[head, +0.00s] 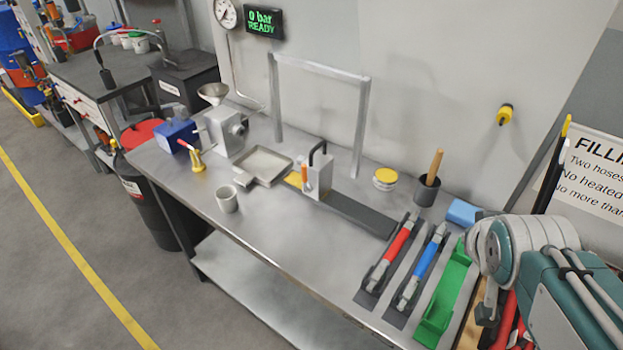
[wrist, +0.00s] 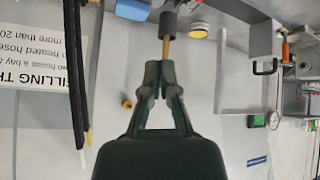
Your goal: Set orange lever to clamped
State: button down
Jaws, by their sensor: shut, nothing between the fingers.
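The orange lever (head: 305,173) stands upright on the left face of a grey block (head: 319,177) with a black hooped handle, on the metal bench. The block is at the end of a dark strip. In the wrist view, which is upside down, the orange lever (wrist: 285,50) shows at the right on the grey block. My gripper (wrist: 160,68) is shut and empty. It is well apart from the lever, and a wooden handle in a dark cup appears behind its fingertips. In the head view only my folded arm shows at the lower right; the gripper cannot be made out.
A grey frame (head: 364,125) rises behind the block. A shallow tray (head: 263,166), a mug (head: 227,199) and a yellow-lidded tin (head: 385,178) stand near it. Red (head: 390,251) and blue (head: 424,266) handled tools lie at the right. The bench front between mug and tools is clear.

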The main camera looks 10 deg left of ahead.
jog(key=w+a+f+n+t+y, duration=0.1)
jog(key=w+a+n+t, duration=0.1)
jog(key=w, duration=0.7)
jog(key=n+y, duration=0.8)
jog(key=y, duration=0.6)
send_near(306, 175)
jog(key=d, duration=0.2)
jog(key=shift+s, duration=0.4)
jog(key=x, duration=1)
jog(key=shift+s+a, duration=0.1)
jog(key=shift+a+r+g, duration=0.1)
jog(key=shift+r+g, duration=0.05)
jog(key=shift+g, duration=0.15)
